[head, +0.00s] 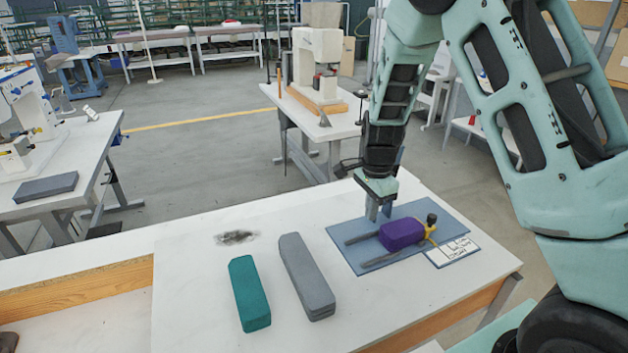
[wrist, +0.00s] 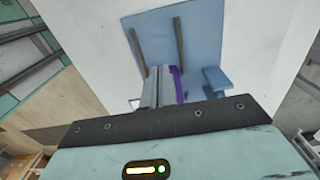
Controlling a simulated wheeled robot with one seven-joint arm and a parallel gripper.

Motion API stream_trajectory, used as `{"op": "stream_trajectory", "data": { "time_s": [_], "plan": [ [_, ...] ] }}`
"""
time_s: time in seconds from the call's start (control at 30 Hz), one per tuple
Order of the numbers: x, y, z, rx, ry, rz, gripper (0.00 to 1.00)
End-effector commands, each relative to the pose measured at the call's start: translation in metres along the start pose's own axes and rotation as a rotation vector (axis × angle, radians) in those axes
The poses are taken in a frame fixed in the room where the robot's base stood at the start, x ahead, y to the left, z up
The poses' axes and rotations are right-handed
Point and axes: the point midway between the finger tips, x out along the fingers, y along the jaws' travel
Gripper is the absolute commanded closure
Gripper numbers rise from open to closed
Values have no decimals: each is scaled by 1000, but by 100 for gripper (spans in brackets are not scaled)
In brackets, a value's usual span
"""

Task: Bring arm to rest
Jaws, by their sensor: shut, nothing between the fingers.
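My arm reaches down from the upper right in the head view. My gripper (head: 379,212) points down over the blue mat, near its back edge and just behind the purple block (head: 402,234). Its fingers are shut with nothing between them. In the wrist view my gripper (wrist: 160,72) shows over the blue mat (wrist: 200,25), with a thin strip of the purple block (wrist: 177,85) beside the fingers. I cannot tell whether the fingertips touch the mat.
A teal block (head: 250,294) and a grey block (head: 305,275) lie to the left on the white table (head: 200,290).

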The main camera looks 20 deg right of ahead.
Motion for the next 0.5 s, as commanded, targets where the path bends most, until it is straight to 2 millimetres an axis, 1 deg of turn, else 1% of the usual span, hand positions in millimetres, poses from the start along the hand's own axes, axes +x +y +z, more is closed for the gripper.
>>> {"op": "stream_trajectory", "data": {
  "time_s": [0.17,0.23,0.27,0.37,0.4,0.47,0.5],
  "plan": [
    [-1,0,2,-9,-2,-1,100],
    [-8,4,18,-79,-19,-3,100],
    [-12,8,29,-126,-31,-5,100],
    [-32,28,77,-367,-76,-14,100],
    [-43,40,100,-494,-96,-19,100],
    [-59,64,134,-708,-120,-29,100],
    [-70,83,155,-857,-133,-38,100]
  ]
}}
